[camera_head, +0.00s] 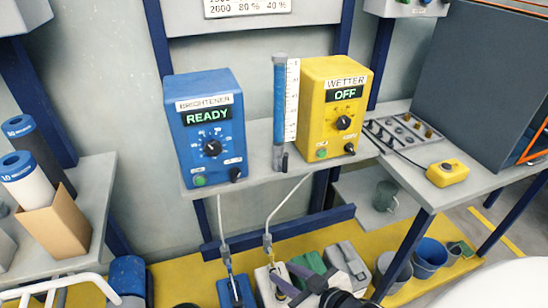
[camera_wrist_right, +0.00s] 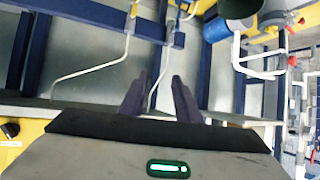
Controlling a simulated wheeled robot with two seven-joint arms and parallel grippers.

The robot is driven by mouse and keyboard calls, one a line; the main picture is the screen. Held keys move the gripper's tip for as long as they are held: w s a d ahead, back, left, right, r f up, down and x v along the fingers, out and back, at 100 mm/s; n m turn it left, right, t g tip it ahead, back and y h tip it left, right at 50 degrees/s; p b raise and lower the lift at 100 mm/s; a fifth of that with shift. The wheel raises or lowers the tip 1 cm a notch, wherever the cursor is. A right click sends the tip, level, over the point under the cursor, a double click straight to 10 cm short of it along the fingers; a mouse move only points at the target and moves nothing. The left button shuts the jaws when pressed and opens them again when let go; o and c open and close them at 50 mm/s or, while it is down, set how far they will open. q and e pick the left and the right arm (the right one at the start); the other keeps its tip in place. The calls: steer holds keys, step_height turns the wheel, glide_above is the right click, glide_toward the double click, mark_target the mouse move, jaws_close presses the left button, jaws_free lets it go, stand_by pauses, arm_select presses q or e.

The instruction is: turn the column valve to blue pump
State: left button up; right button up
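The blue pump (camera_head: 208,128) stands on the shelf, labelled BRIGHTENER and reading READY. The yellow pump (camera_head: 333,108) stands to its right, labelled WETTER and reading OFF. Between them is an upright column (camera_head: 279,105) with blue liquid and a white scale. A small dark valve handle (camera_head: 285,162) sits at the column's foot; which pump it points to is too small to tell. My right gripper (camera_head: 288,275) is low in front of the shelf, well below the valve. Its purple fingers stand apart and empty in the right wrist view (camera_wrist_right: 158,80). My left gripper is not in view.
White tubes (camera_head: 268,215) run down from the shelf to several containers on the yellow floor platform. A yellow box (camera_head: 447,173) with a cable lies on the right bench. Bottles and a cardboard box (camera_head: 57,225) stand on the left bench. Dark blue posts frame the shelf.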

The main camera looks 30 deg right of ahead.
steer(key=w+d+r+t+b, duration=0.2)
steer(key=w+d+r, duration=0.3)
steer(key=m+t+h+b, duration=0.1)
steer(key=t+h+b, duration=0.1)
steer(key=t, duration=0.2)
glide_toward(287, 160)
steer(key=w, duration=1)
steer(key=shift+d, duration=0.2)
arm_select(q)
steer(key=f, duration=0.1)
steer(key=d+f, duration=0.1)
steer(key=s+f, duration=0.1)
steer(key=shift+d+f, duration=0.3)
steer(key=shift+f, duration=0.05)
arm_select(e)
steer(key=shift+w+f, duration=0.1)
steer(key=shift+w, duration=0.25)
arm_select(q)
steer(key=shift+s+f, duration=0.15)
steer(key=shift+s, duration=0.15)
arm_select(e)
jaws_close()
